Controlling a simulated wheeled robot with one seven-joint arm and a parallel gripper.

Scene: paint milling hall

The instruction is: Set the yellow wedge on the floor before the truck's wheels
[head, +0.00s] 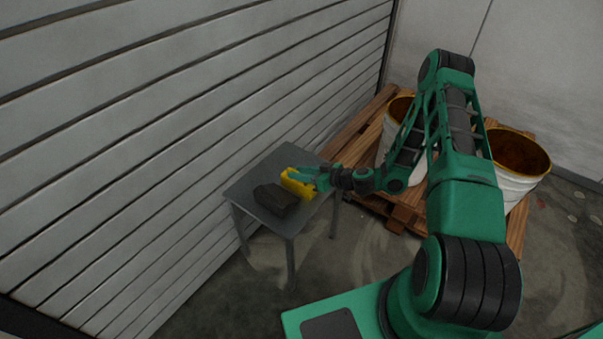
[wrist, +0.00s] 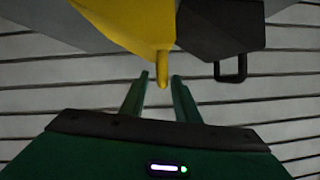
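The yellow wedge (head: 293,186) lies on a small grey table (head: 256,179), next to a black wedge-like block (head: 277,198). In the wrist view the yellow wedge (wrist: 135,22) has a narrow tab pointing at my gripper (wrist: 161,77). My gripper is open. Its two fingertips stand on either side of the tab's end, with a visible gap on both sides. In the head view my gripper (head: 312,177) reaches the table from the right, at the wedge. No truck or wheels show in either view.
The black block (wrist: 215,28) has a loop handle and sits close beside the yellow wedge. A slatted wall (head: 130,130) runs behind the table. A wooden pallet (head: 362,125) with white buckets (head: 515,185) stands at the right. Some floor (head: 235,305) is clear in front of the table.

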